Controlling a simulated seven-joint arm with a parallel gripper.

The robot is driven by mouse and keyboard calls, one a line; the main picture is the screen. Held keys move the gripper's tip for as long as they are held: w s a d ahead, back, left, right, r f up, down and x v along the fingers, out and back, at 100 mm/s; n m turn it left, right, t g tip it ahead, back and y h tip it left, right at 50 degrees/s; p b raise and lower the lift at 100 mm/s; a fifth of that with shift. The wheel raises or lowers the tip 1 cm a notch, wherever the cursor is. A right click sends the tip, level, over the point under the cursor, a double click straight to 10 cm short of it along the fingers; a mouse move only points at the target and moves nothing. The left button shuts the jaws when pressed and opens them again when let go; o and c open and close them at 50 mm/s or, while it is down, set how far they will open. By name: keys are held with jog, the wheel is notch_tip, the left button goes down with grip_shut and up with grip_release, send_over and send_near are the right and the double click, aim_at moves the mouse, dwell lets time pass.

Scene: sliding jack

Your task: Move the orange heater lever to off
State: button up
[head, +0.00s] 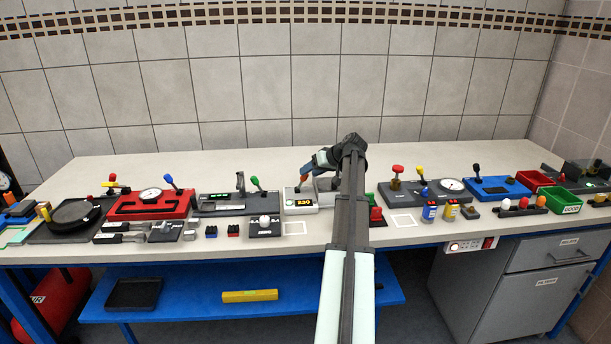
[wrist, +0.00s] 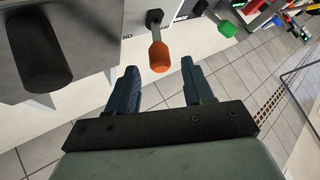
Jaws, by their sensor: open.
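The orange heater lever (wrist: 159,55) has a rounded orange knob on a short grey stem from a black pivot. In the wrist view it lies in the gap between the fingertips of my gripper (wrist: 160,68), with room on both sides. The fingers are open and not closed on it. How deep the knob sits between them I cannot tell. Part of the box is behind my arm.
A green-knobbed lever (wrist: 227,27) and a large black cylinder handle (wrist: 45,65) flank the orange one in the wrist view. On the bench, a grey unit (head: 236,205) stands left of the heater and a gauge unit (head: 425,199) right. The bench behind is clear.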

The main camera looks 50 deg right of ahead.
aim_at(301, 182)
jog(key=shift+x, duration=1.85)
grip_shut()
